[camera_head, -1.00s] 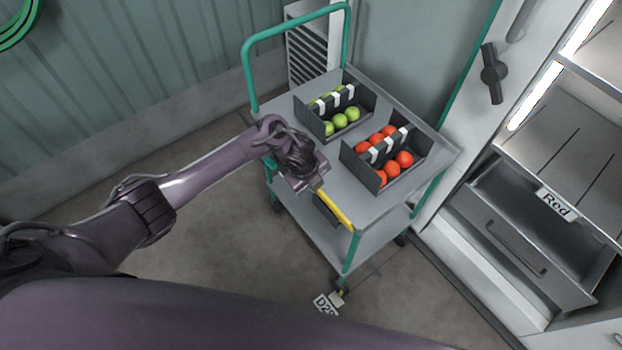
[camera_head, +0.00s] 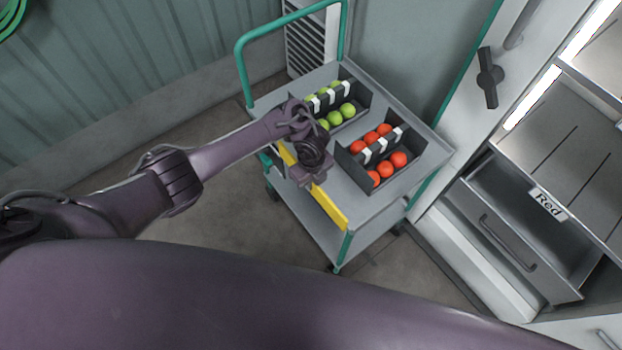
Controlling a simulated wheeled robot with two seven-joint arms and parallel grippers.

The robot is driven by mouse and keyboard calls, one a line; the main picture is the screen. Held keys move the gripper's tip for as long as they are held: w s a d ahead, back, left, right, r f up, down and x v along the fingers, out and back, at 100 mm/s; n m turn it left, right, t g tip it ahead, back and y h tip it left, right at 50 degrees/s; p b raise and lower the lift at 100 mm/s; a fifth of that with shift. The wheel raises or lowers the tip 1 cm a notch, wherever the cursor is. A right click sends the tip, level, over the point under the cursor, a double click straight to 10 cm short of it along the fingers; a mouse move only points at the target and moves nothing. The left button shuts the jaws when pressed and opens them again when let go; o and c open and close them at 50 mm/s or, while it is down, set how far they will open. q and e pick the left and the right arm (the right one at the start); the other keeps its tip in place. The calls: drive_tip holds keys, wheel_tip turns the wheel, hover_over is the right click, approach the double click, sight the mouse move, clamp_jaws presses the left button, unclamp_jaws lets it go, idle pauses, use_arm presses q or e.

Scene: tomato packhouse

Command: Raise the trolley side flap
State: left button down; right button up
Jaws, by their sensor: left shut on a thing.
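The grey trolley (camera_head: 392,207) has green posts and a green push handle (camera_head: 288,20). Its side flap (camera_head: 329,208) shows as a yellow strip along the near side of the top deck, tilted up. My left gripper (camera_head: 308,178) is at the middle of this flap and hides part of it. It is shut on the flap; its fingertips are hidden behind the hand. My right gripper is not in view.
On the deck stand a dark crate with green tomatoes (camera_head: 347,110) and a dark crate with red tomatoes (camera_head: 398,159). An open drawer (camera_head: 511,238) with a "Red" label is at the right. Bare floor lies in front of the trolley.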

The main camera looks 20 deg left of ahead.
use_arm(q)
drive_tip(key=c, duration=1.6)
unclamp_jaws()
drive_tip(key=shift+s+f, duration=0.1)
drive_tip(key=shift+f, duration=0.05)
drive_tip(key=shift+o, duration=0.4)
wheel_tip(320, 180, up, 8)
drive_tip(key=shift+d+f+p, duration=0.1)
drive_tip(key=shift+p, duration=0.45)
